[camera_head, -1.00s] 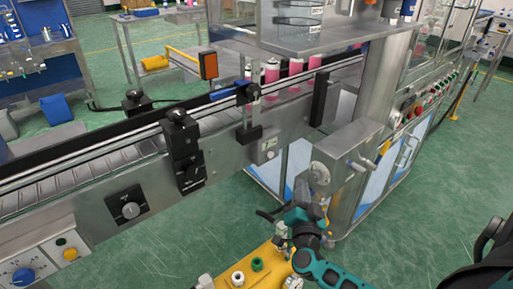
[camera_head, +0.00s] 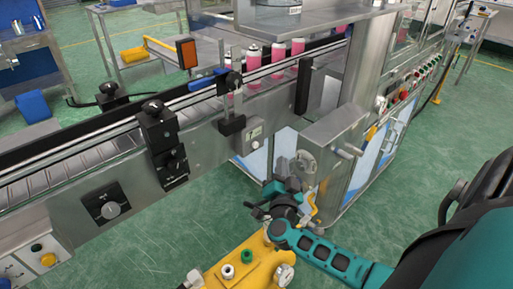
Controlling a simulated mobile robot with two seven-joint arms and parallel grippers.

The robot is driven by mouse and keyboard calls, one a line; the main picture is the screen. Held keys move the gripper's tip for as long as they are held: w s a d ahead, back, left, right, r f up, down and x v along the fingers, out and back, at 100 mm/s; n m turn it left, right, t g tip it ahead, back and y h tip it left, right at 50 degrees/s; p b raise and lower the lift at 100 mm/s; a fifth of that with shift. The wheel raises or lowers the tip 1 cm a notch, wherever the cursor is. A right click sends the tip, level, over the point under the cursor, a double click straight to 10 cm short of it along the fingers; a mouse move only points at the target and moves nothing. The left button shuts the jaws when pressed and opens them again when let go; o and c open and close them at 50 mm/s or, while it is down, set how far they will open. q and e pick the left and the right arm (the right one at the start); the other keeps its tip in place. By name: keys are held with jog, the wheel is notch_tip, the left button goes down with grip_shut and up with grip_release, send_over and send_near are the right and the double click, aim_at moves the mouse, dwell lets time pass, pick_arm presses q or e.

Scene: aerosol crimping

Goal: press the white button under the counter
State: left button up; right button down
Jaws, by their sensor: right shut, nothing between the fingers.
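A small grey box with a pale display, apparently the counter (camera_head: 251,136), is mounted on the conveyor's front side, left of the metal block. A small pale spot shows low on its face; I cannot tell clearly whether it is the white button. My right gripper (camera_head: 255,209) is dark, on a teal arm that comes in from the lower right. It is shut and empty, below the counter in the picture and apart from it. My left gripper is not in view.
The conveyor (camera_head: 75,173) carries pink cans (camera_head: 254,62). A metal block with a round fitting (camera_head: 330,140) juts out right of the counter. A yellow unit with fittings (camera_head: 262,262) stands below my gripper. Green floor is open below the conveyor.

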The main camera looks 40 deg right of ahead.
aim_at(255, 145)
jog(key=w+b, duration=0.2)
jog(key=w, duration=0.4)
jog(key=shift+w+a, duration=0.3)
jog(key=shift+w, duration=0.1)
dwell(1.1)
dwell(0.6)
jog(key=shift+w, duration=0.45)
